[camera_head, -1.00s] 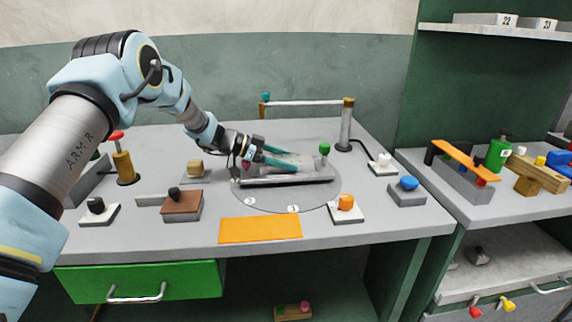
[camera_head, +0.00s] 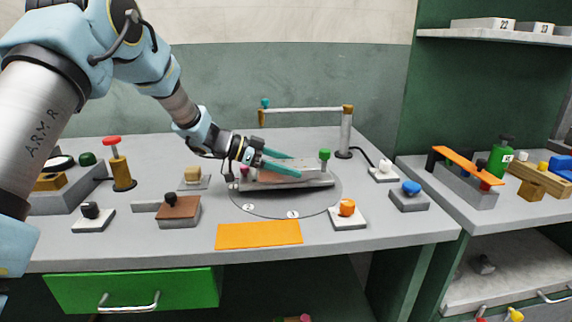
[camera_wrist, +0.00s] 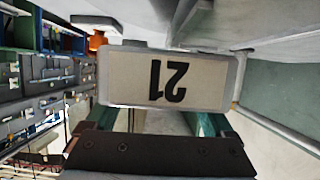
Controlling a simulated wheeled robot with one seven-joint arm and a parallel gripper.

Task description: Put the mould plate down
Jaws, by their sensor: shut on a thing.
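The mould plate is a pale block marked 21 (camera_wrist: 135,79), seen upside down in the wrist view. My gripper (camera_head: 296,165) has its two teal fingers shut on it.
An orange mat (camera_head: 258,234) lies in front of the turntable, with an orange-knobbed block (camera_head: 347,208) to its right. A brown block (camera_head: 179,209) is at left. Behind stands a bar frame on a post (camera_head: 346,130). A green drawer (camera_head: 135,289) is below the bench.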

